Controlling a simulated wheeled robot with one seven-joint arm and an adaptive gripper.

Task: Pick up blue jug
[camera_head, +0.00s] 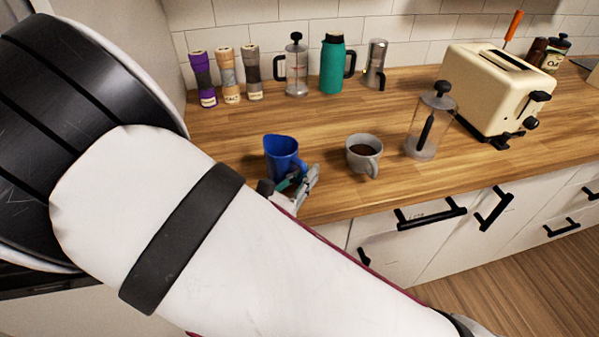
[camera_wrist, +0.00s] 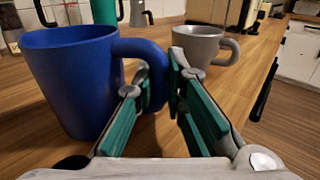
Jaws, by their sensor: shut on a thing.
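The blue jug (camera_head: 281,155) is upright at the front of the wooden counter, left of a grey mug. In the wrist view the blue jug (camera_wrist: 75,85) fills the left side, its handle pointing right toward my gripper. My gripper (camera_wrist: 162,85) is shut on the jug's handle, with one green-padded finger on each side of it. In the head view my gripper (camera_head: 292,187) is at the jug's lower right, partly hidden behind my white arm. I cannot tell whether the jug's base touches the counter.
The grey mug (camera_head: 364,154) with dark liquid stands close right of the jug. A glass press (camera_head: 430,125) and a cream toaster (camera_head: 497,88) stand farther right. Shakers, a small press (camera_head: 296,68), a teal flask (camera_head: 332,65) and a moka pot (camera_head: 375,66) line the back wall.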

